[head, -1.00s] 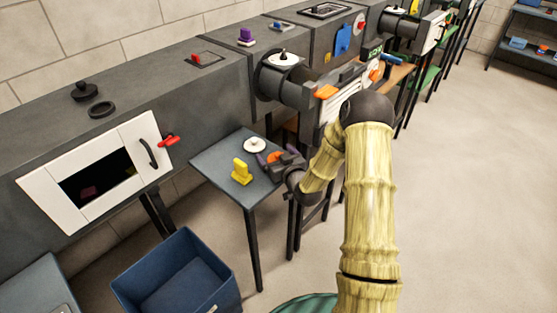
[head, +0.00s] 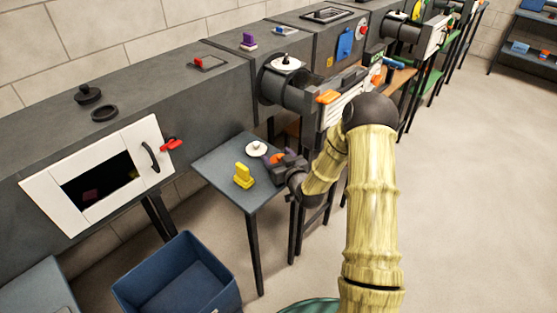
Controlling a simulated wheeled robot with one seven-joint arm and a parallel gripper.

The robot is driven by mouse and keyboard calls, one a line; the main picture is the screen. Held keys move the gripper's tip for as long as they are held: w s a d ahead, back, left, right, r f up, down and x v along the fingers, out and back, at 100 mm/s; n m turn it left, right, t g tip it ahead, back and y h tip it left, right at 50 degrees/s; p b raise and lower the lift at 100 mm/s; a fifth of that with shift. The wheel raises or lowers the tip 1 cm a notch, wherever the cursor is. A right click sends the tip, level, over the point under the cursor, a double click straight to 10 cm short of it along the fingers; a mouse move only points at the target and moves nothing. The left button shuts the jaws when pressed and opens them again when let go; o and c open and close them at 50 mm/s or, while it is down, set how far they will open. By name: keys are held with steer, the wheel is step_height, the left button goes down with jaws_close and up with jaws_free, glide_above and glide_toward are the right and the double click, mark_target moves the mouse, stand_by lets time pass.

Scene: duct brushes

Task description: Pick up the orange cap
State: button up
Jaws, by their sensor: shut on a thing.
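The orange cap (head: 276,158) is on the small grey table, near its right back edge, and only part of it shows between the fingers. My gripper (head: 274,161) is shut on the orange cap, reaching in from the right. The gripper body hides much of the cap's right side. I cannot tell whether the cap touches the table top or is slightly above it.
A white round lid (head: 256,149) and a yellow piece (head: 243,176) stand close by on the grey table (head: 225,165). A blue bin (head: 177,281) is on the floor below.

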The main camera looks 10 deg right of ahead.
step_height(320, 180, up, 9)
steer(key=shift+r+p, duration=0.1)
steer(key=shift+p, duration=0.45)
step_height(320, 180, up, 4)
steer(key=shift+f+p, duration=0.1)
steer(key=shift+p, duration=1.05)
steer(key=shift+f, duration=0.1)
